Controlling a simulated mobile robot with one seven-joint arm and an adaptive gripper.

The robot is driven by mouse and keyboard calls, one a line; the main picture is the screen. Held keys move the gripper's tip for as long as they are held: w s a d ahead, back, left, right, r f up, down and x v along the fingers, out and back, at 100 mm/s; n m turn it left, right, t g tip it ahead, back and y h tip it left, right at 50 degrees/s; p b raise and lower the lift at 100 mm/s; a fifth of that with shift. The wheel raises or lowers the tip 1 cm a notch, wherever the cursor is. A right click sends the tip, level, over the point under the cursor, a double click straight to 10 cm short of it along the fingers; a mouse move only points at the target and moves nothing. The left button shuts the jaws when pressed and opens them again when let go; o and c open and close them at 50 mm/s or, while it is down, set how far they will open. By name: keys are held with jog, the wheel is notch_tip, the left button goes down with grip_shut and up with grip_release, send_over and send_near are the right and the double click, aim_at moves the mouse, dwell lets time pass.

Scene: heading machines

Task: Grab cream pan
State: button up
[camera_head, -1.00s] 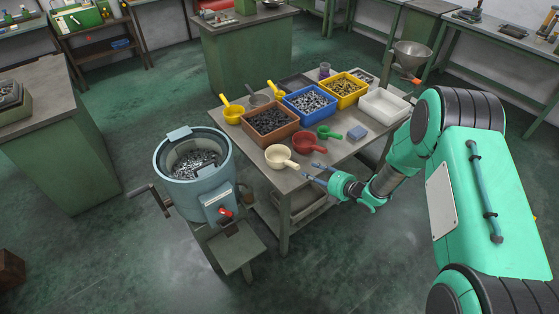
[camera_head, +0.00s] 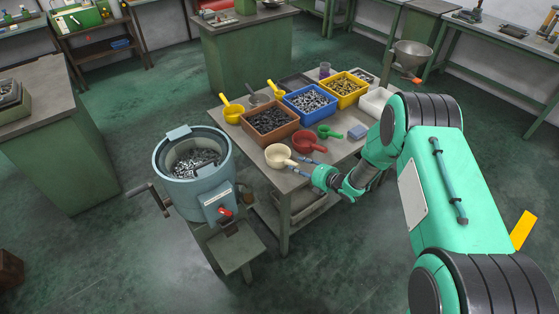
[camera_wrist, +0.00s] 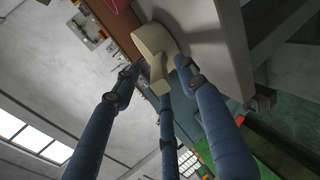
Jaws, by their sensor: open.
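The cream pan (camera_head: 278,155) sits at the front edge of the grey worktable (camera_head: 250,148), its handle pointing right. In the wrist view the pan (camera_wrist: 152,40) is ahead, with its handle running back between the fingertips. My gripper (camera_head: 298,164) is at the right of the pan, beside the handle. Its three blue fingers (camera_wrist: 159,78) are spread open around the handle end and hold nothing. I cannot tell whether any finger touches the handle.
A red pan (camera_head: 307,144) stands close behind my fingers, with a green scoop (camera_head: 328,132) beyond. Brown (camera_head: 271,137), blue (camera_head: 310,116) and yellow (camera_head: 344,100) bins of metal parts fill the table's middle. A blue-grey drum machine (camera_head: 195,180) stands to the left.

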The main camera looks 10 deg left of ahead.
aim_at(292, 164)
dwell(0.3)
jog(key=shift+b+x, duration=0.45)
jog(key=shift+x, duration=2.15)
jog(key=shift+r, duration=0.1)
grip_shut()
